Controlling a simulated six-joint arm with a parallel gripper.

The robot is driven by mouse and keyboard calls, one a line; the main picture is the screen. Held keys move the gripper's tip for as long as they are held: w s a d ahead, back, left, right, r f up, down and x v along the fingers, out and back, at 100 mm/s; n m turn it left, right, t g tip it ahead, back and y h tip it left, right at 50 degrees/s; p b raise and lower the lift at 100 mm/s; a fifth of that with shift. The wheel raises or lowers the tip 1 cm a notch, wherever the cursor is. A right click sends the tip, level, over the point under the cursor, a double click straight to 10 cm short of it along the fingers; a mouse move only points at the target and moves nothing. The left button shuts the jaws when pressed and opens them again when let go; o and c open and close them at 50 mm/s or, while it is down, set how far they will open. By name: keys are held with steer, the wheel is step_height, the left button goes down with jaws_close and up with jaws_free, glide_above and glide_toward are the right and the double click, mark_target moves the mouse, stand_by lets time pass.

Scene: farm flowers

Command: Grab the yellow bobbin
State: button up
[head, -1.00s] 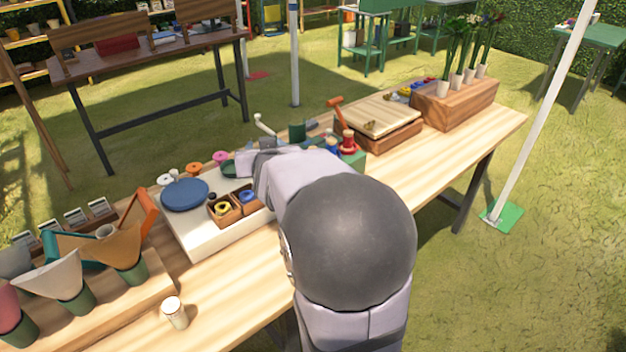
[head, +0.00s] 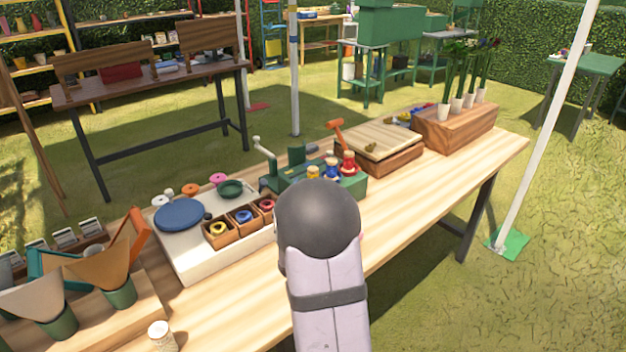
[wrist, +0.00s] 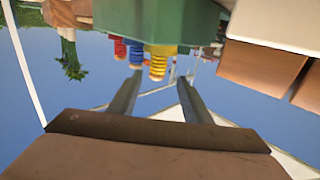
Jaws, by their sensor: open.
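The yellow bobbin (head: 313,172) stands on the green machine (head: 352,188), at the left end of a row with a blue bobbin (head: 332,170) and a red bobbin (head: 348,163). In the wrist view, which looks upside down, the yellow bobbin (wrist: 158,65) has a ribbed body and lies beyond my gripper (wrist: 160,78). It appears between the two fingers, near their tips. The fingers are apart, with nothing held between them. In the head view my arm hides the gripper.
Left of the machine, a white board (head: 189,264) carries a blue disc (head: 179,215) and small wooden boxes (head: 222,242) with coloured rings. A wooden press (head: 385,157) and a flower block (head: 470,120) stand to the right. The table's front right is clear.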

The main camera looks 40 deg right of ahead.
mark_target(313, 173)
steer(key=shift+p+x, duration=0.85)
steer(key=shift+x, duration=2.65)
steer(key=shift+s+d, duration=0.15)
steer(key=shift+d, duration=0.05)
steer(key=c, duration=1.1)
